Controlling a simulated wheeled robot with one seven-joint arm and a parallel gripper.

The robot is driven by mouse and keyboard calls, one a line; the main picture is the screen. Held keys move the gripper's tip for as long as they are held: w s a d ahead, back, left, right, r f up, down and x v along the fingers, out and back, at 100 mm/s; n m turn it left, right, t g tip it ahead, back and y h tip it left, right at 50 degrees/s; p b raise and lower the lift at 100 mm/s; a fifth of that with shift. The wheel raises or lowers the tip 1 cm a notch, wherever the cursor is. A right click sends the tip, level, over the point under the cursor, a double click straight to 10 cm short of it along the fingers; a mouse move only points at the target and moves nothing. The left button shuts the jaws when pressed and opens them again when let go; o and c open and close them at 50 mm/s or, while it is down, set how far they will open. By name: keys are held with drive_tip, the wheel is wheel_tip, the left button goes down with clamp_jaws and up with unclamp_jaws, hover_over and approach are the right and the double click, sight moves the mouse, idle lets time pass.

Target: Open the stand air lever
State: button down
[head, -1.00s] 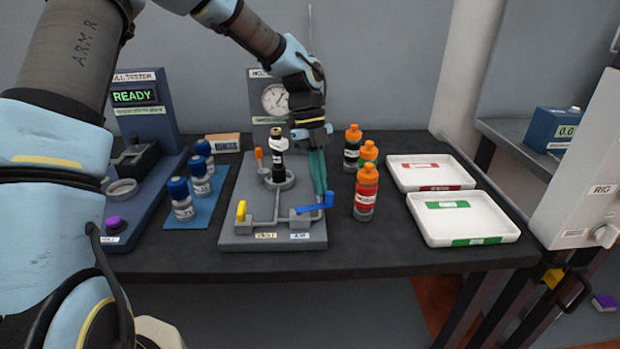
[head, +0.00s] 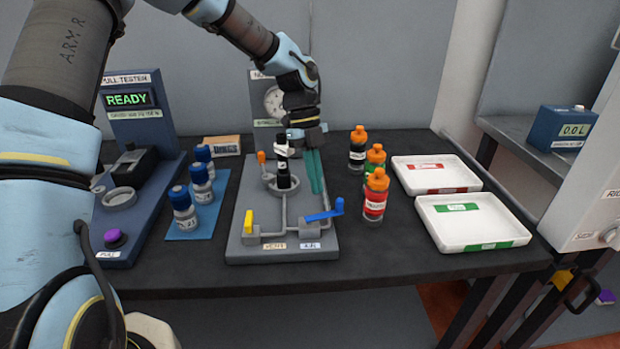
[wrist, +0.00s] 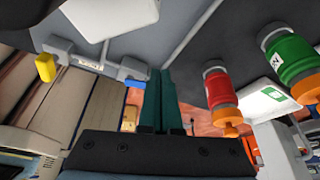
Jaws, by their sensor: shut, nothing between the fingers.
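The stand (head: 245,180) is a grey plate on the dark bench, with a gauge behind it and a black upright piece in a ring. Its blue lever (head: 324,214) is at the front right, above a label that appears to read AIR, and points right. A yellow lever (head: 248,221) stands upright at the front left by another label. My gripper (head: 317,191) is shut and empty, with its green fingers pointing down just behind the blue lever, apart from it. In the wrist view, the fingers (wrist: 160,72) partly cover the blue lever (wrist: 133,83); the yellow lever (wrist: 45,67) is left.
Orange-capped bottles (head: 375,195) stand close to the right of the stand. Two white trays (head: 470,243) lie farther right. Blue-capped bottles (head: 185,210) stand on a blue mat to the left, beside the pull tester (head: 140,110). An orange-tipped lever (head: 261,158) stands by the ring.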

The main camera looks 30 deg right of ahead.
drive_tip(key=b+v, duration=0.2)
drive_tip(key=v, duration=0.8)
drive_tip(key=shift+a, duration=0.15)
